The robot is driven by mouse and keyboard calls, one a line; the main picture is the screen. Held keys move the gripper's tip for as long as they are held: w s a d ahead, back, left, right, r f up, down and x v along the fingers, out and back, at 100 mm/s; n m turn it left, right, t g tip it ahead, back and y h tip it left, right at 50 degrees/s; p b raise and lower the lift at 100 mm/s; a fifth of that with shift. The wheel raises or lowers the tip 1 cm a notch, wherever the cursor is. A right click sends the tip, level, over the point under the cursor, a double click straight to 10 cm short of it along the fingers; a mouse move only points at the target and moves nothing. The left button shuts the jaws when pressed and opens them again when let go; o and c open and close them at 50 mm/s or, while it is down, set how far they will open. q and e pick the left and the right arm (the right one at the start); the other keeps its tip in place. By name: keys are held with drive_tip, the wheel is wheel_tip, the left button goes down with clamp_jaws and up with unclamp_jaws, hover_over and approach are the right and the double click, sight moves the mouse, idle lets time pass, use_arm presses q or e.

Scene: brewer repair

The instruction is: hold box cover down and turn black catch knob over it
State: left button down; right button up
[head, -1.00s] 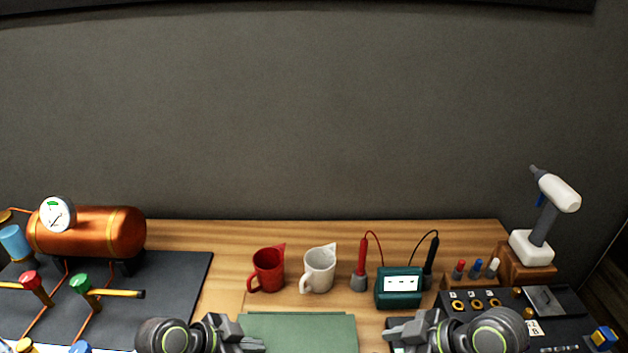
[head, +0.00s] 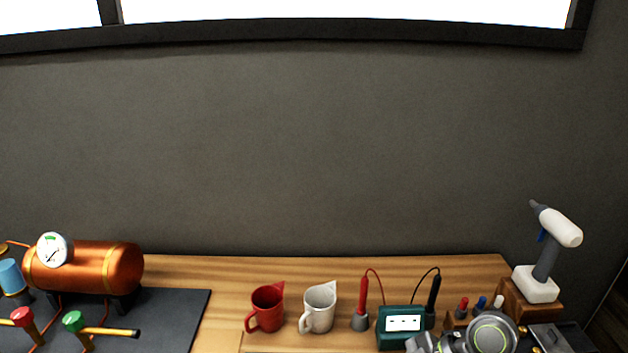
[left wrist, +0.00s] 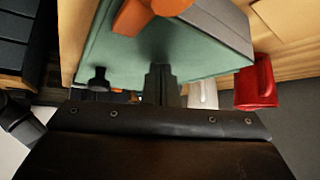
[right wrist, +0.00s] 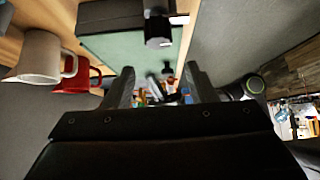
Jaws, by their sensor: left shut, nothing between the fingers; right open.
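In the left wrist view a green box (left wrist: 125,52) fills the upper middle, with a black knob (left wrist: 98,82) at its lower edge. My left gripper (left wrist: 161,72) is shut and empty, its fingertips in front of the green face; contact cannot be told. In the right wrist view the green box (right wrist: 130,48) lies beyond my right gripper (right wrist: 160,76), which is open and empty. A black knob-like part (right wrist: 158,28) shows at the top, and a smaller dark knob (right wrist: 167,69) near the box's lower edge. The box is below the head view.
A red jug (head: 266,308) and a white jug (head: 319,307) stand behind the work area, beside a teal meter (head: 402,325) with probes. A copper tank (head: 95,268) is at left. A white-and-grey tool (head: 545,240) stands at right. An orange part (left wrist: 150,12) is above the green face.

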drive_tip(key=shift+f, duration=2.4)
drive_tip(key=shift+c, duration=0.3)
